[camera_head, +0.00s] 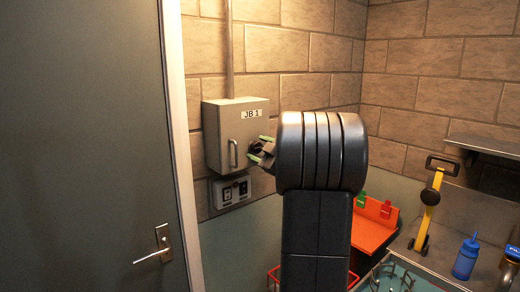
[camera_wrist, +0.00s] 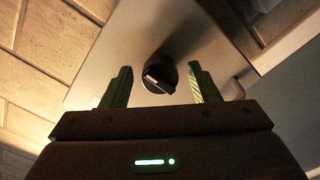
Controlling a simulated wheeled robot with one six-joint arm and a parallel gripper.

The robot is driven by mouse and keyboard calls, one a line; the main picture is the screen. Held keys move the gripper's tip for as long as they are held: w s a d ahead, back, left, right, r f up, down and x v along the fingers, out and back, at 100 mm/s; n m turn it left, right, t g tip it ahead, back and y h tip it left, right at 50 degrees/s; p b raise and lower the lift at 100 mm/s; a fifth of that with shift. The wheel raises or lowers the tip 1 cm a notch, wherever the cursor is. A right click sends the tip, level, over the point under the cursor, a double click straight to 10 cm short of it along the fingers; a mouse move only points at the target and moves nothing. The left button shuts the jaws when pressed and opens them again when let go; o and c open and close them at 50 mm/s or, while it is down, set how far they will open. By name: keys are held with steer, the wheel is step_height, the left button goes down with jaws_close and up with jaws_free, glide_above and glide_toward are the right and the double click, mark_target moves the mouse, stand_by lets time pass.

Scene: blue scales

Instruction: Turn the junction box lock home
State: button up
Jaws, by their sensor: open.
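The junction box (camera_head: 226,125) is a grey metal box marked "JB 1" on the brick wall, with a bar handle on its left side. Its lock is a round dark knob with a light mark; it shows in the wrist view (camera_wrist: 160,75) on the box's pale face (camera_wrist: 130,45). My gripper (camera_head: 260,154) is at the right part of the box front. In the wrist view my gripper (camera_wrist: 162,86) is open, with one green-padded finger on each side of the knob and a gap to both. In the head view my arm partly hides the lock.
A switch and socket plate (camera_head: 231,190) is below the box, and a conduit (camera_head: 229,50) runs up from it. A grey door (camera_head: 80,140) with a lever handle (camera_head: 160,245) is at the left. An orange board (camera_head: 372,232), a yellow tool (camera_head: 430,197) and a blue bottle (camera_head: 466,259) are at the right.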

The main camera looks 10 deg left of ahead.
steer(key=c, duration=1)
steer(key=shift+o, duration=0.2)
steer(key=shift+f+b, duration=0.1)
steer(key=shift+b, duration=0.2)
steer(key=n+b, duration=0.3)
steer(key=shift+f+n+b, duration=0.15)
steer(key=shift+n+b, duration=0.2)
steer(key=shift+n, duration=0.05)
steer(key=n+b, duration=0.4)
steer(key=n, duration=0.1)
steer(key=shift+n+b, duration=0.3)
steer(key=shift+b, duration=0.05)
steer(key=n+b, duration=0.4)
steer(key=n, duration=0.1)
steer(key=shift+r+n+b, duration=0.2)
steer(key=shift+n+b, duration=0.9)
steer(key=shift+n, duration=0.7)
